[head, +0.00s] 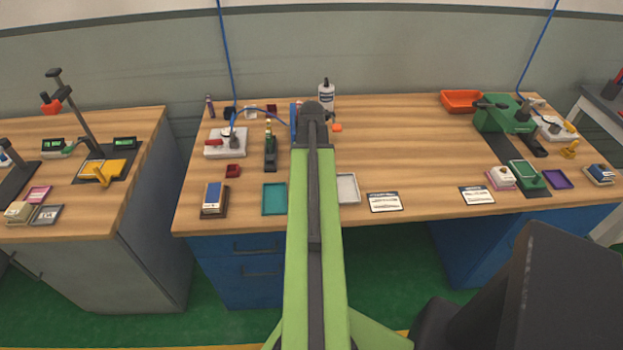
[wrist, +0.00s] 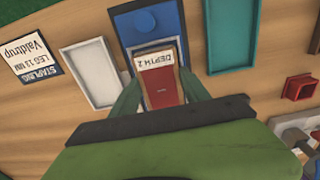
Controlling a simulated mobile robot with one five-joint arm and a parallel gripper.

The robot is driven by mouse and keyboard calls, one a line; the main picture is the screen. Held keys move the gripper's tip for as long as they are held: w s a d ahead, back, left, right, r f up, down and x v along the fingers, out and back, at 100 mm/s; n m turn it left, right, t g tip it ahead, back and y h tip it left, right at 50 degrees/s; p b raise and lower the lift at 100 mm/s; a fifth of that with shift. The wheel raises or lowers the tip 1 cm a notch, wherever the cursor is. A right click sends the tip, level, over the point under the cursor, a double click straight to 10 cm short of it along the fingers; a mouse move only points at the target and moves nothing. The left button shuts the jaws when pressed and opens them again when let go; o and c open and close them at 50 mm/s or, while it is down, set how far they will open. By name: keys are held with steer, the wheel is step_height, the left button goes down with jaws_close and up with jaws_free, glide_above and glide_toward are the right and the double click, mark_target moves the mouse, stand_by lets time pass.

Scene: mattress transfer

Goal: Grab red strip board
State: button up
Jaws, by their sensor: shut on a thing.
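The red strip board (wrist: 161,92) shows in the wrist view with a pale label reading "DEPTH 2" at one end. My gripper (wrist: 160,84) has its green fingers on either side of the board and is shut on it. Beyond the board is a blue plate (wrist: 148,22) on a dark base. I cannot tell whether the board touches this base or is above it. In the head view my arm hides the board and the gripper's fingers.
In the wrist view a white tray (wrist: 88,73) lies left and a teal tray (wrist: 233,35) right. A small red bin (wrist: 300,88) is at the right edge. The head view shows printed cards (head: 385,201) on the workbench (head: 420,150). Bare wood is free right of centre.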

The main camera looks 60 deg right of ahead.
steer(key=r+p, duration=0.5)
steer(key=shift+s+d+r, duration=0.1)
steer(key=shift+s+r, duration=0.05)
steer(key=shift+s, duration=0.1)
steer(key=s+d+r+p, duration=0.2)
steer(key=s+p, duration=0.1)
steer(key=s, duration=0.2)
steer(key=s+d+r+p, duration=0.2)
steer(key=s+r+p, duration=0.1)
steer(key=s, duration=0.2)
steer(key=shift+s+d+r, duration=0.2)
steer(key=shift+d+r, duration=0.05)
steer(key=shift+r, duration=0.05)
